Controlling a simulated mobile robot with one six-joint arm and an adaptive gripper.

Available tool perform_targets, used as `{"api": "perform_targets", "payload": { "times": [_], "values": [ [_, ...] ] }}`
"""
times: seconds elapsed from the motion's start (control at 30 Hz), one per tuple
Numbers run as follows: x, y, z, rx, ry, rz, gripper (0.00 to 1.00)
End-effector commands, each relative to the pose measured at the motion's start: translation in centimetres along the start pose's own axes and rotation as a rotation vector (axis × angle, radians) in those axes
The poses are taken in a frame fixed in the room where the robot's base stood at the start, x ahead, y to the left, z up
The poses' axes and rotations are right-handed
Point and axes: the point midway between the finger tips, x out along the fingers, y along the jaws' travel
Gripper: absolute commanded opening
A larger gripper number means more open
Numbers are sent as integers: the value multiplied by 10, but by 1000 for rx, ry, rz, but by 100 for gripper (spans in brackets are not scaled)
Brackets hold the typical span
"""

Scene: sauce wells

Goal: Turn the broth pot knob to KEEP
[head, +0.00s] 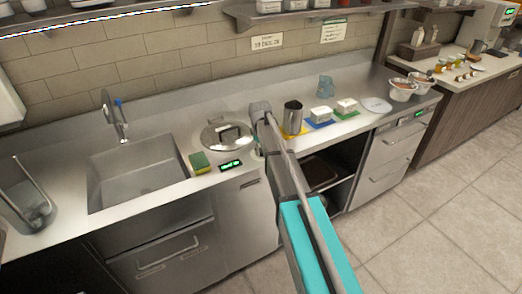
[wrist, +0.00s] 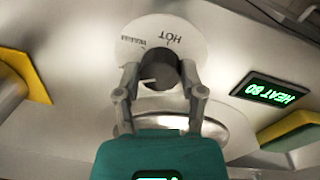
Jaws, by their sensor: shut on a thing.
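The dark round knob (wrist: 160,70) sits on a pale round dial plate (wrist: 135,43) in the wrist view. The plate carries the word HOT at its upper right and a smaller label at left that I cannot read surely. A light pointer line shows on the knob's left part. My gripper (wrist: 159,82) is shut on the knob, one finger on each side. A lit display (wrist: 272,92) beside it reads HEAT 80; it also shows in the head view (head: 230,165). The broth pot with its metal lid (head: 222,132) is set in the counter. My arm hides the knob in the head view.
A yellow and green sponge (head: 199,162) lies left of the display, by the sink (head: 135,170). A metal pitcher (head: 292,118) on a yellow mat stands right of my arm, with small white containers on coloured mats beyond.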

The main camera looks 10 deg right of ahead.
Motion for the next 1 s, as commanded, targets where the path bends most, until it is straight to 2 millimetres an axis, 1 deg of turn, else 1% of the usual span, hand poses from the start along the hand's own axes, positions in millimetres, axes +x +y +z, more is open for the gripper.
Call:
{"api": "perform_targets", "payload": {
  "times": [0.03,0.33,0.37,0.5,0.53,1.0],
  "values": [
    [0,1,-4,-3,9,2,4],
    [0,0,-4,-4,9,1,4],
    [0,0,-4,-4,10,1,57],
    [0,0,-4,-3,7,1,83],
    [0,0,-3,-3,7,1,87],
    [0,-1,-2,-2,4,0,87]
  ]
}}
